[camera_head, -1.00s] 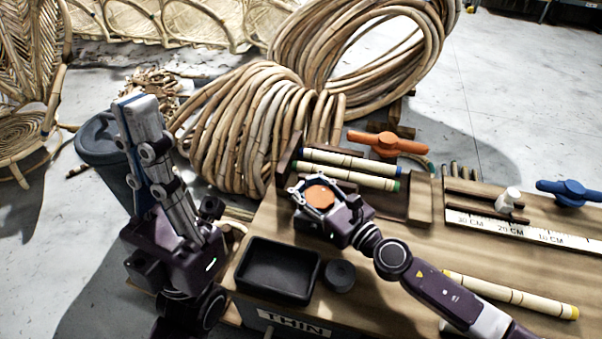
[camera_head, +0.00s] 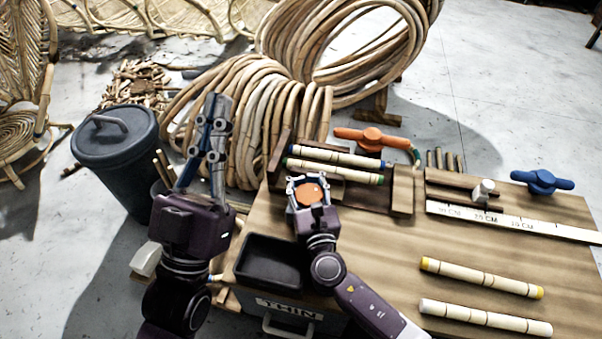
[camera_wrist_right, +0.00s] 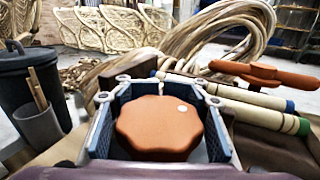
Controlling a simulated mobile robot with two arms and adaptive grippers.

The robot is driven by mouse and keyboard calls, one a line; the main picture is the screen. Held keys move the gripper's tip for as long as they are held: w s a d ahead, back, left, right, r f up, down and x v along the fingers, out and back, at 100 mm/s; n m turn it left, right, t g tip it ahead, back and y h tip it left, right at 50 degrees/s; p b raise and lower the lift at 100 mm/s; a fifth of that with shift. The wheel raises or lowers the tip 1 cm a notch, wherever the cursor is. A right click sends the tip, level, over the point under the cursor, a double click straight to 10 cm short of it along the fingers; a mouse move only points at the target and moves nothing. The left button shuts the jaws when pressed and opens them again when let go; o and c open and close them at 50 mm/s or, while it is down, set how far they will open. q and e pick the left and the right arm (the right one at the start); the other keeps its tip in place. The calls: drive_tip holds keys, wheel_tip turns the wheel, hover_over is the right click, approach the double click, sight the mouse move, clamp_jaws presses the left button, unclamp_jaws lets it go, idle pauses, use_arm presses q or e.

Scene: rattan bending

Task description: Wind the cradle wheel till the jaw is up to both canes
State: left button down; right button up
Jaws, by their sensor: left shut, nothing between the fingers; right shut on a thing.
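The orange lobed cradle wheel (camera_head: 308,190) is between the fingers of my right gripper (camera_head: 307,188), which is shut on it. The right wrist view shows the wheel (camera_wrist_right: 158,125) with a pale dot near its upper right, a finger on each side. Two canes lie side by side in the wooden cradle (camera_head: 402,190) behind the wheel: a blue-ended cane (camera_head: 340,156) and a green-ended cane (camera_head: 335,171). My gripper hides part of the cradle, and I cannot tell the gap between jaw and canes. My left gripper (camera_head: 212,108) is shut and empty, raised left of the bench.
An orange clamp handle (camera_head: 372,138) stands behind the cradle, a blue one (camera_head: 542,181) at right by the ruler (camera_head: 510,222). A yellow-ended cane (camera_head: 481,277) and a white-ended cane (camera_head: 485,318) lie at front right. A black tray (camera_head: 268,262) and a bin (camera_head: 117,150) are left.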

drive_tip(key=shift+s+d+f+m+h, duration=0.1)
drive_tip(key=shift+d+m+h, duration=0.05)
drive_tip(key=shift+m+h, duration=0.45)
drive_tip(key=shift+d+m+h, duration=0.2)
drive_tip(key=shift+m+h, duration=0.1)
drive_tip(key=shift+h, duration=0.5)
drive_tip(key=shift+d+m+h, duration=0.2)
drive_tip(key=shift+m+h, duration=0.1)
drive_tip(key=shift+h, duration=0.1)
drive_tip(key=h, duration=0.1)
drive_tip(key=m+h, duration=0.1)
drive_tip(key=shift+d+f+m+h, duration=0.1)
drive_tip(key=shift+d+m+h, duration=0.2)
drive_tip(key=shift+d, duration=0.1)
drive_tip(key=shift+d+m+h, duration=0.2)
drive_tip(key=shift+m+h, duration=0.2)
drive_tip(key=shift+h, duration=0.2)
use_arm(q)
drive_tip(key=shift+s+r, duration=0.15)
use_arm(e)
drive_tip(key=o, duration=0.7)
use_arm(q)
drive_tip(key=shift+h, duration=0.3)
use_arm(e)
drive_tip(key=o, duration=0.6)
drive_tip(key=shift+r, duration=0.2)
